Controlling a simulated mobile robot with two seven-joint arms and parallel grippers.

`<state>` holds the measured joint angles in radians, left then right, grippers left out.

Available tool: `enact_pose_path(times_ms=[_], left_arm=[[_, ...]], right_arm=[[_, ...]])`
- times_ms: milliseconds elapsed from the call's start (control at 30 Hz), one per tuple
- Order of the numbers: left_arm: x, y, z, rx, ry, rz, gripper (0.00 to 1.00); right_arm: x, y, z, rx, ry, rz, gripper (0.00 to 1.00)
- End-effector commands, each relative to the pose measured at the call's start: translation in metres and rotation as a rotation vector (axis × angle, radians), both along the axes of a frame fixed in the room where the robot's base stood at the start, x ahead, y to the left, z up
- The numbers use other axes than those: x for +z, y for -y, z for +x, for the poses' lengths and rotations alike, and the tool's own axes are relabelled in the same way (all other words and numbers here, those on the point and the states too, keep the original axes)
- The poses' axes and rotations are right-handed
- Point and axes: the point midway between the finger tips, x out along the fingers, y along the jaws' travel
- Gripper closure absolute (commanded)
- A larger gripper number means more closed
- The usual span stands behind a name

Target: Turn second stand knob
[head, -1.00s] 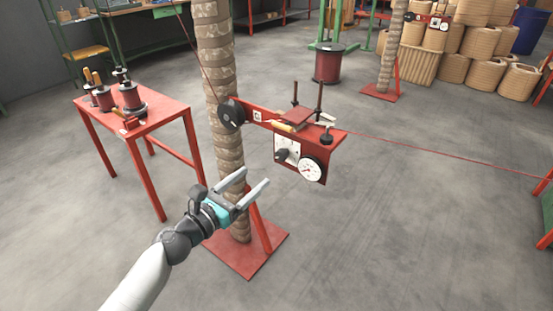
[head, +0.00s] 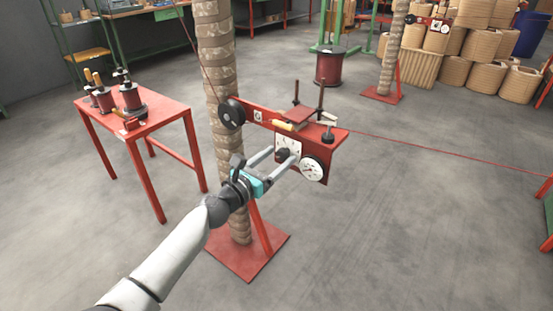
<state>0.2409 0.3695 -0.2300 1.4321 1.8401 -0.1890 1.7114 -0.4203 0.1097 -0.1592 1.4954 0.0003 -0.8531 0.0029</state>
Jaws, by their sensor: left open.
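The near red stand (head: 325,150) carries a white plate (head: 291,143) with a black knob (head: 282,155) and a round white dial (head: 312,169) at its lower right. My left gripper (head: 285,153) is open, with its two fingers pointing at the plate, one on each side of the knob in the picture. I cannot tell whether the fingers touch the knob. A similar stand unit (head: 433,22) shows far back at the upper right, small. My right gripper is not in view.
A wrapped column (head: 217,70) stands on a red base plate (head: 235,255) just left of the stand. A red table (head: 160,110) with several dark spools is at left. A thin red wire (head: 430,150) runs right from the stand. Floor at lower right is clear.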

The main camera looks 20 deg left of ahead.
Motion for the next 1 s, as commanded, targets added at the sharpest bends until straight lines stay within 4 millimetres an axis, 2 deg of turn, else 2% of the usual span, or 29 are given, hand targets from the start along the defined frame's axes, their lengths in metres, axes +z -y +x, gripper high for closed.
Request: enact_pose_path(times_ms=[167,767,1000], left_arm=[[0.0002,0.0,0.0,0.0,0.0,0.0,0.32],[0.0001,-0.0002,-0.0002,0.0,0.0,0.0,0.99],[0.0,-0.0001,-0.0003,0.0,0.001,0.003,1.0]], right_arm=[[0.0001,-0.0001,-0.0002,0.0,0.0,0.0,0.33],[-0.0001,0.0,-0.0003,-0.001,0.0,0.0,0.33],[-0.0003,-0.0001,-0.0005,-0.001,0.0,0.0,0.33]])
